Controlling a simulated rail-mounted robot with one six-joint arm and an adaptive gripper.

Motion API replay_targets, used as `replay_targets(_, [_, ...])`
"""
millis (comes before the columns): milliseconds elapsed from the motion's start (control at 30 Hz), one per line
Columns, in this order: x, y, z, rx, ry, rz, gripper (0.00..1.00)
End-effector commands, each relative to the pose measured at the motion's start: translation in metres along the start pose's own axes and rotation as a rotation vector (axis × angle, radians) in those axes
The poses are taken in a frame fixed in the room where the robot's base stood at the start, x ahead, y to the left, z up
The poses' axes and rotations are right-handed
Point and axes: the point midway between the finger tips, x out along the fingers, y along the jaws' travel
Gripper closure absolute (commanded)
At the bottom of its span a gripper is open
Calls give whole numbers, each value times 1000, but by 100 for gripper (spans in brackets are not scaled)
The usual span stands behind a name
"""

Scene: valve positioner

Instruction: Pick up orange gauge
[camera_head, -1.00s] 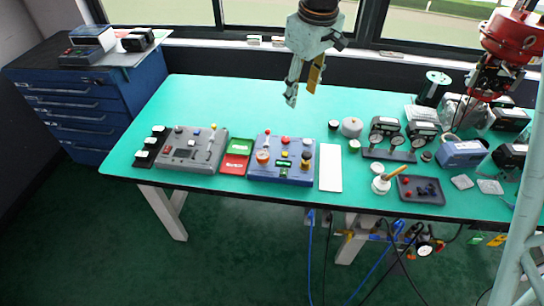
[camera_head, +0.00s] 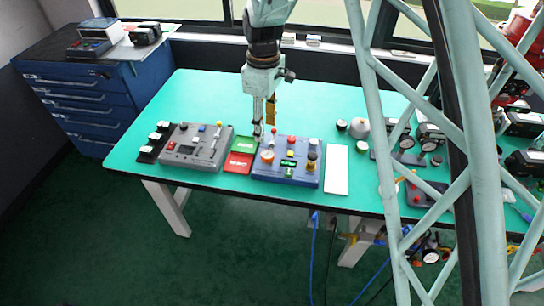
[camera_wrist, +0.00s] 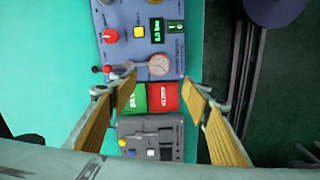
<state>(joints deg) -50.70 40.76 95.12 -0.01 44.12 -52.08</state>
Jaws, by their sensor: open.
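The orange gauge (camera_head: 267,157) is a small round dial with an orange rim, set on the left part of the blue control panel (camera_head: 258,172). In the wrist view the gauge (camera_wrist: 159,64) shows its pale face at the panel's edge, nearly midway between the fingertips but a little beyond them. My gripper (camera_head: 263,130) points down over the panel's back left corner. In the wrist view my gripper (camera_wrist: 160,84) has its yellow-ribbed fingers spread wide with nothing between them. The height gap to the gauge is hard to tell.
A green card (camera_head: 244,145) and a red card (camera_head: 238,163) lie left of the blue panel, then a grey panel (camera_head: 194,150). A red knob (camera_wrist: 110,36) and a red-tipped lever (camera_wrist: 107,69) stand near the gauge. A white plate (camera_head: 337,170) lies right.

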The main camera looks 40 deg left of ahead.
Motion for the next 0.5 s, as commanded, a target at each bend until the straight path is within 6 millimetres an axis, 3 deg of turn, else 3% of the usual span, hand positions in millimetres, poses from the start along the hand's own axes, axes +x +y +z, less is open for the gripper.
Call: replay_targets(500, [7, 0, 0, -1, -1, -1, 56])
